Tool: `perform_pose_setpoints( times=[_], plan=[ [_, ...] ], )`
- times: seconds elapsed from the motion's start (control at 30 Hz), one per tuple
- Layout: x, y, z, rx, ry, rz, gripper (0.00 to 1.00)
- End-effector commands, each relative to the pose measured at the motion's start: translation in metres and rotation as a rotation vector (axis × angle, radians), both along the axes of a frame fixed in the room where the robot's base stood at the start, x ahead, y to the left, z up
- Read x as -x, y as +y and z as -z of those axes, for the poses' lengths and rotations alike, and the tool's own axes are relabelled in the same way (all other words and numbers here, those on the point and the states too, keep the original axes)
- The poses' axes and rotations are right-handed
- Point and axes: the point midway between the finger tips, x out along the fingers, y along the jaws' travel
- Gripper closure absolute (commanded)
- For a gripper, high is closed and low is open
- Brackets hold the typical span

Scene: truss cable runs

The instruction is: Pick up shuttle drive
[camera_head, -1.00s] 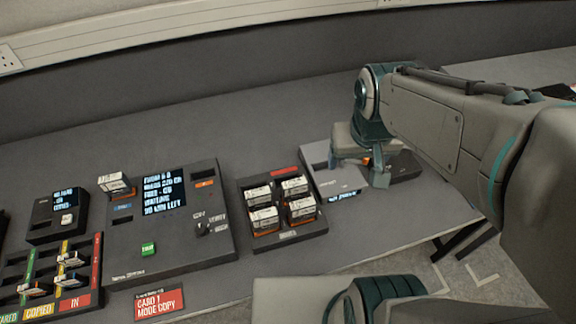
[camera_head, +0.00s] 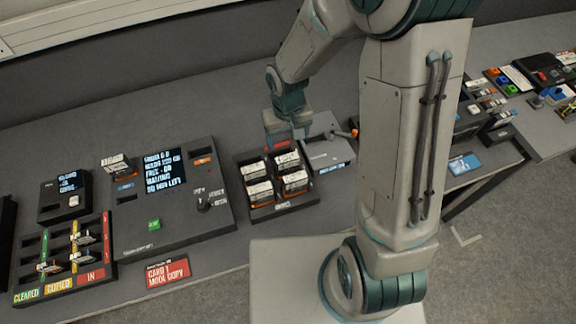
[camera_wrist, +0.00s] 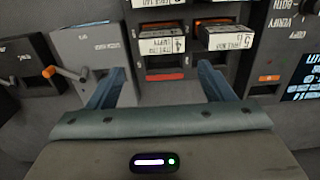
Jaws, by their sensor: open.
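A dark tray (camera_head: 252,214) holds several white-labelled drives; two stand at its back, one at left (camera_head: 254,169) and one at right (camera_head: 287,161). I cannot read which one is the shuttle drive. My gripper (camera_head: 287,138) points down at the tray's back edge, with nothing held. Two drives, one at left (camera_wrist: 162,45) and one at right (camera_wrist: 226,41), lie just beyond the fingertips. Both have orange ends.
A grey box (camera_head: 327,154) with an orange lever stands right of the tray. A black console (camera_head: 180,226) with a screen and green button stands left. A slotted rack (camera_head: 40,290) with coloured lanes is at far left. Bare bench lies behind the tray.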

Motion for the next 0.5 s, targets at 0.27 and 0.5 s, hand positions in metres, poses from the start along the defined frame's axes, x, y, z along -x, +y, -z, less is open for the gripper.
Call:
perform_pose_setpoints(
  times=[0.27, 0.5],
  plan=[
    [0.001, -0.001, 0.047, 0.002, 0.002, 0.001, 0.25],
    [0.001, -0.001, 0.077, 0.001, 0.001, 0.001, 0.25]
  ],
)
